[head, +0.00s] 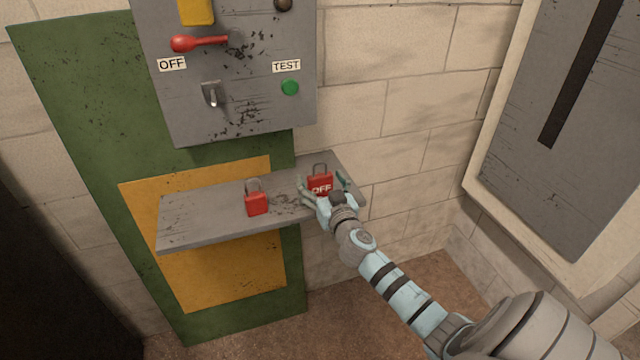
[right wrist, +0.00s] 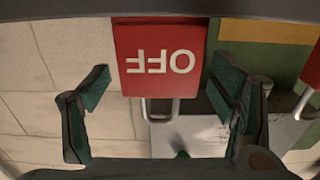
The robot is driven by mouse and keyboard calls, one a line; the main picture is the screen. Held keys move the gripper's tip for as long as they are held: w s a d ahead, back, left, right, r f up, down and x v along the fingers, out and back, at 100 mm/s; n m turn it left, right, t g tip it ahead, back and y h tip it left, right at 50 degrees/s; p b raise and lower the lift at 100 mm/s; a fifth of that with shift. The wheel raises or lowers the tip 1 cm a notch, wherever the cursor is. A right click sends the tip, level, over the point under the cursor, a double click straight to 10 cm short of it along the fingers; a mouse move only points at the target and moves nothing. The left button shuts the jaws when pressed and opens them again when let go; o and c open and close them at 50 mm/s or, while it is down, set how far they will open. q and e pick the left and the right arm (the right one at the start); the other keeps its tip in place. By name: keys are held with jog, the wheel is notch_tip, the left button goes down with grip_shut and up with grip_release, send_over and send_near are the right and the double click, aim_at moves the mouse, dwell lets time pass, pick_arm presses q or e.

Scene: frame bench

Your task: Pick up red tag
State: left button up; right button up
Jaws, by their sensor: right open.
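The red tag (head: 320,182) with white OFF lettering and a metal loop stands at the right end of a grey shelf (head: 190,215). In the right wrist view the tag (right wrist: 160,50) appears upside down, with its face towards the camera. My right gripper (head: 324,186) is open, with one finger on each side of the tag. In the right wrist view the fingers of my right gripper (right wrist: 160,98) stand apart, with visible gaps to the tag on both sides. My left gripper is not in view.
A red padlock (head: 257,203) stands on the shelf left of the tag. Above the shelf hangs a grey panel (head: 200,125) with a red handle (head: 200,42), a toggle switch (head: 212,94) and a green button (head: 290,88). A framed grey panel (head: 530,170) is at right.

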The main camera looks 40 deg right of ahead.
jog(key=shift+w+d+f, duration=0.15)
jog(key=shift+w+f, duration=0.05)
jog(key=shift+w, duration=0.2)
jog(key=shift+s+r, duration=0.1)
jog(key=c, duration=1.3)
jog(key=shift+o, duration=0.2)
notch_tip(320, 180, up, 11)
jog(key=p, duration=0.6)
notch_tip(320, 180, up, 9)
jog(key=p, duration=0.3)
